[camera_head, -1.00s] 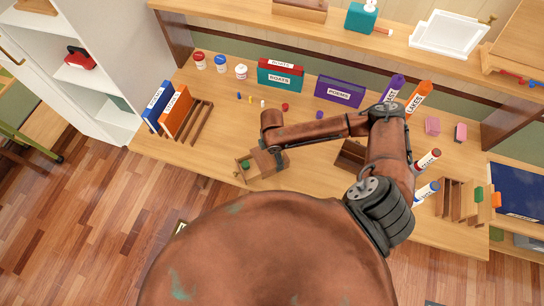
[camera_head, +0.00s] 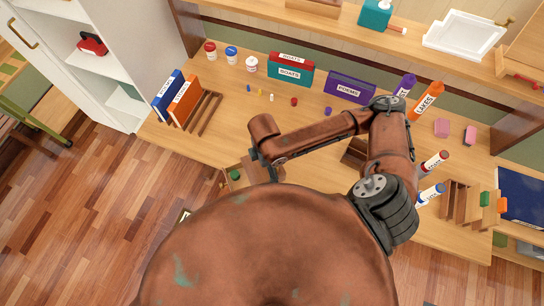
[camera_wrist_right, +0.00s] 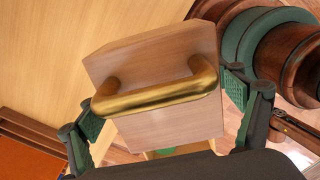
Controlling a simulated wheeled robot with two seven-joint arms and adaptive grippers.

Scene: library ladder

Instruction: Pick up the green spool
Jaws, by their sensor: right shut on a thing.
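A small green thing (camera_head: 235,174), likely the green spool, sits in a small wooden box (camera_head: 248,166) at the desk's front edge, left of centre. A sliver of the green (camera_wrist_right: 165,151) shows below a wooden piece in the right wrist view. My right gripper (camera_wrist_right: 162,95) is shut on that wooden piece with a brass handle (camera_wrist_right: 160,93), its fingers at either side. In the head view its fingers are hidden under my wrist, beside the box. My left gripper is out of view.
A dark wooden holder (camera_head: 355,153) lies beneath my right arm. A slatted rack with orange (camera_head: 186,102) and blue books stands left. A teal box (camera_head: 291,70), a purple box (camera_head: 350,88) and small jars stand at the back. Another green piece (camera_head: 485,199) sits on the right rack.

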